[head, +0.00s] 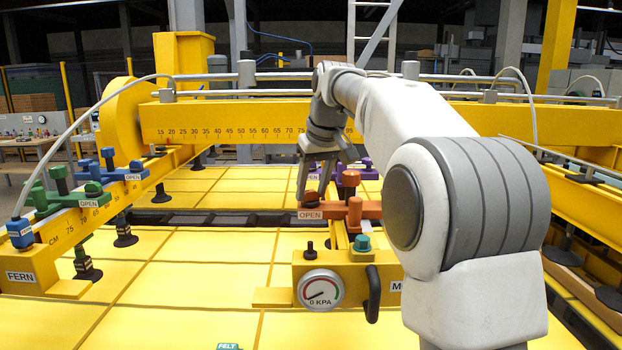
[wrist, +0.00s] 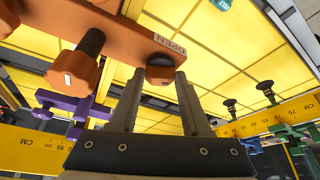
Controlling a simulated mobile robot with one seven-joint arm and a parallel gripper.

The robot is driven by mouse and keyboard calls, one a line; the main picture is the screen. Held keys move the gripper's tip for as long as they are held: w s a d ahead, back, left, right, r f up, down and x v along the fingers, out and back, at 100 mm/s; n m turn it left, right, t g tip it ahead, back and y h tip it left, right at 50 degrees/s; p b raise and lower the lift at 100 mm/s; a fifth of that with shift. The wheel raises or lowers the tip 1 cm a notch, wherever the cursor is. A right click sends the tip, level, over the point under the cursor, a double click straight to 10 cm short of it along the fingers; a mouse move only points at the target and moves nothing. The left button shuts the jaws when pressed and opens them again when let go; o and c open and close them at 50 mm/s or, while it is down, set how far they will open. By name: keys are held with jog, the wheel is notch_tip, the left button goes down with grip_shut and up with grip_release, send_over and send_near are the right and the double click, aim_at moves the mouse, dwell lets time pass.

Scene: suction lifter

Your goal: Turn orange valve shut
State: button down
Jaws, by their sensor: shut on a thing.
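The orange valve (head: 372,208) sits on a yellow beam right of centre in the head view, with an OPEN label on its left end. It has an upright orange knob (head: 350,178) and a darker round knob (head: 311,198) at that left end. In the wrist view the orange valve body (wrist: 130,38) crosses the top, with a large orange knob (wrist: 76,72) at left and the dark end knob (wrist: 160,72). My gripper (head: 312,190) reaches down to the left end. Its fingertips (wrist: 160,78) are shut on the dark end knob, one on each side.
A purple valve (head: 368,168) stands just behind. Green (head: 62,200) and blue (head: 120,172) valves sit on the left beam. A gauge reading 0 KPA (head: 320,290), a black handle (head: 373,295) and a teal knob (head: 362,242) are in front. Yellow panels lie below.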

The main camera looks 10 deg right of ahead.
jog(key=n+p, duration=0.1)
jog(key=n+y+p, duration=0.1)
jog(key=n+p, duration=0.1)
jog(key=shift+w+d+r+n+y, duration=0.1)
jog(key=shift+d+r+n+y, duration=0.1)
jog(key=shift+r+n+y, duration=0.1)
jog(key=n+g+y+p, duration=0.1)
jog(key=n+p, duration=0.2)
jog(key=shift+w+d+n, duration=0.1)
jog(key=shift+n, duration=0.2)
jog(key=n+g+p, duration=0.1)
jog(key=n+p, duration=0.1)
jog(key=shift+w+n, duration=0.1)
jog(key=shift+n, duration=0.2)
jog(key=shift+w+f+n+g+y+p, duration=0.15)
jog(key=shift+n+g+y+p, duration=0.35)
jog(key=shift+n+p, duration=0.7)
jog(key=shift+n, duration=0.5)
jog(key=shift+c, duration=1.8)
grip_release()
jog(key=shift+f, duration=0.1)
jog(key=shift+d, duration=0.1)
